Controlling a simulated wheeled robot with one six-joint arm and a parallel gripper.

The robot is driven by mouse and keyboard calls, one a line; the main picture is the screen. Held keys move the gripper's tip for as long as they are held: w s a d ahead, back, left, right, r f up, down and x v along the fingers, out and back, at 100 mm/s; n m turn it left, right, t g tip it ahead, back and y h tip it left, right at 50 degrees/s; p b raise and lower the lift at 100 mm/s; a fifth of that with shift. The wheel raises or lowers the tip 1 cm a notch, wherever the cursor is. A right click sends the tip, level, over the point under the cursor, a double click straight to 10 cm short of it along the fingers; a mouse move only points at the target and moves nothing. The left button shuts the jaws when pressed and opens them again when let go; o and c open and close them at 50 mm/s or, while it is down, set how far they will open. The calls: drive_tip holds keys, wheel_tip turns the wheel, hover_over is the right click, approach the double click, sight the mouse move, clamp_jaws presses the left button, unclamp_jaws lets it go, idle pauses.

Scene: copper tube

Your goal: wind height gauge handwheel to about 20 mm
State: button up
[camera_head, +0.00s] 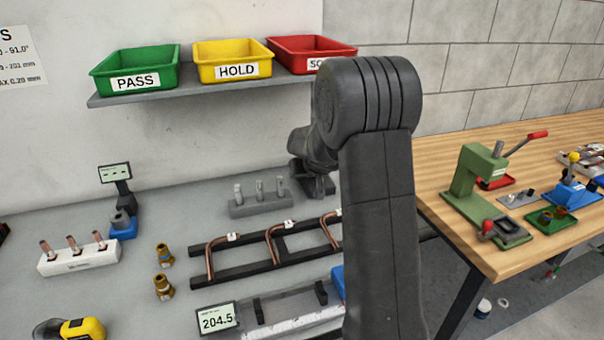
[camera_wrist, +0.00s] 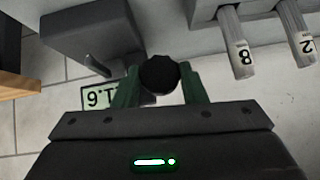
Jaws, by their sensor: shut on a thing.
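The black ribbed handwheel (camera_wrist: 159,75) is in the middle of the wrist view. My gripper (camera_wrist: 160,73) has its two green fingers shut on it, one on each side. The height gauge's small display (camera_wrist: 100,98) is just left of the handwheel, upside down and partly covered by a finger, so its full reading cannot be told. A dark grey block (camera_wrist: 92,36), apparently part of the gauge, is beyond it. In the head view my arm hides the handwheel and most of the gauge.
Pale numbered pins (camera_wrist: 240,48) stand close on the right in the wrist view; their grey rack (camera_head: 260,207) shows in the head view. A rack of bent copper tubes (camera_head: 272,247) lies in front. A shelf (camera_head: 190,91) with coloured bins hangs above.

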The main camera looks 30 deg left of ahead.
drive_tip(key=o, duration=1)
drive_tip(key=shift+c, duration=0.2)
drive_tip(key=b+v, duration=0.1)
drive_tip(key=v, duration=1.2)
drive_tip(key=shift+d+r+b, duration=0.25)
drive_tip(key=shift+d+b, duration=0.05)
drive_tip(key=shift+b, duration=0.05)
drive_tip(key=shift+s, duration=0.15)
